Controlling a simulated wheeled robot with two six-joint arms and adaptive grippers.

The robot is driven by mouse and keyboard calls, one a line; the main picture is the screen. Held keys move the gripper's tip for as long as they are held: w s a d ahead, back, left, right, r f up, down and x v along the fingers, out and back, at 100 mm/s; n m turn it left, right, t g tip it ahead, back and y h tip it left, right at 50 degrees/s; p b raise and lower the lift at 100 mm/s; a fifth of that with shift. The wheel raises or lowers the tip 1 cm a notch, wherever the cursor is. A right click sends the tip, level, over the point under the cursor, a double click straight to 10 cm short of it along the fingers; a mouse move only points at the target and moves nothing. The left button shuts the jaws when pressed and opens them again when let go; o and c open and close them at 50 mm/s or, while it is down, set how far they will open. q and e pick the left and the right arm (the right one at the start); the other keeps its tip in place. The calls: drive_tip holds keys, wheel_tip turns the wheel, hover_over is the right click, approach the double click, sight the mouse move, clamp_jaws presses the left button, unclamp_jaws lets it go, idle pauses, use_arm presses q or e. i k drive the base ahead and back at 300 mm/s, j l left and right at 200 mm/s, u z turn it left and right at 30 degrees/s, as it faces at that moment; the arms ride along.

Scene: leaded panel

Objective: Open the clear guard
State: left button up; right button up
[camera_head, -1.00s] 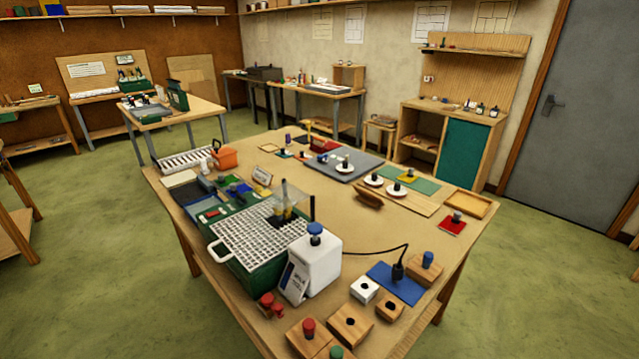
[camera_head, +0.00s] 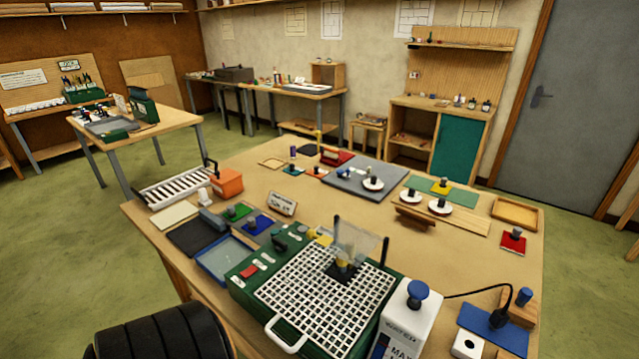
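The clear guard (camera_head: 362,243) is a see-through sheet standing over the grinder's middle, beside a dark upright post on its right. It sits above the grinding head (camera_head: 344,268), which is black with a yellowish part. Below them is the green grinder (camera_head: 243,292) with a white grid top (camera_head: 300,308) and a white front handle (camera_head: 284,338). The guard's lower edge and hinge are too small to make out. Neither gripper shows in the head view.
A white bottle with a blue cap (camera_head: 408,318) stands close to the grinder's right side. A blue tray (camera_head: 225,258) and dark mat (camera_head: 197,236) lie to its left. A small sign (camera_head: 282,204) stands behind. Bare tabletop (camera_head: 310,206) shows beyond.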

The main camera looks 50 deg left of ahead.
sight(323, 241)
drive_tip(key=k+j, duration=0.1)
drive_tip(key=j, duration=0.75)
drive_tip(key=k+j, duration=0.15)
drive_tip(key=j, duration=0.25)
drive_tip(key=k+j+z, duration=0.1)
drive_tip(key=j, duration=0.35)
drive_tip(key=k+j, duration=0.1)
drive_tip(key=j, duration=0.3)
drive_tip(key=k+j, duration=0.1)
drive_tip(key=j, duration=0.8)
drive_tip(key=k+j+z, duration=0.1)
drive_tip(key=j, duration=0.45)
drive_tip(key=k+j, duration=0.15)
drive_tip(key=j, duration=0.35)
drive_tip(key=k+j+z, duration=0.1)
drive_tip(key=j, duration=0.4)
drive_tip(key=k+j, duration=0.1)
drive_tip(key=j, duration=0.45)
drive_tip(key=k+j, duration=0.1)
drive_tip(key=j, duration=0.4)
drive_tip(key=z, duration=0.05)
